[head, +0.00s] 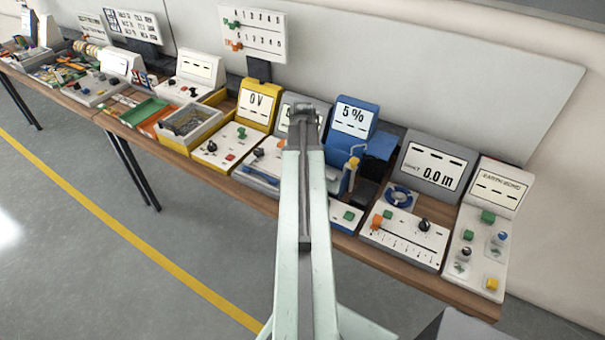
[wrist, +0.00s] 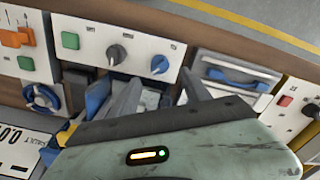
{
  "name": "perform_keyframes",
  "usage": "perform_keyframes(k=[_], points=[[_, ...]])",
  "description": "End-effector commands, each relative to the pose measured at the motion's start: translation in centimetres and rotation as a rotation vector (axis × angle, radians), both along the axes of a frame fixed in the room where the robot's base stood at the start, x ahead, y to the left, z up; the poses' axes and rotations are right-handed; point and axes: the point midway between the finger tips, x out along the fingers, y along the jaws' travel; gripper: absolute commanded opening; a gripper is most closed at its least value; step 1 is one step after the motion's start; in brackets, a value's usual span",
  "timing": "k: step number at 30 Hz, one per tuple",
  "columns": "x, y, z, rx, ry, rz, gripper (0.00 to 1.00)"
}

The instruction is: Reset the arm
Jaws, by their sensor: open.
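My arm (head: 305,215) is pale green and reaches forward from the bottom middle of the head view over the front of the bench. My gripper is hidden behind the arm's far end there. In the wrist view my gripper (wrist: 160,90) is open, its two grey fingers spread apart. No object shows held between them. The fingers are over or close to a white panel with a dark knob (wrist: 117,54), a blue knob (wrist: 159,64) and a green button (wrist: 70,40). I cannot tell whether they touch anything.
A long wooden bench (head: 335,236) carries a row of instruments. A blue unit reading 5 % (head: 354,117) stands right of my arm, with a grey 0.0 m unit (head: 435,168) farther right. A yellow unit (head: 254,104) stands left. The grey floor (head: 110,270) in front is clear.

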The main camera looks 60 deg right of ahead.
Motion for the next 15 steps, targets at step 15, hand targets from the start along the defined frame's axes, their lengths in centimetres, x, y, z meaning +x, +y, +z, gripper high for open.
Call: perform_keyframes(k=[15], points=[[0.11, 0.07, 0.29, 0.000, 0.000, 0.002, 0.56]])
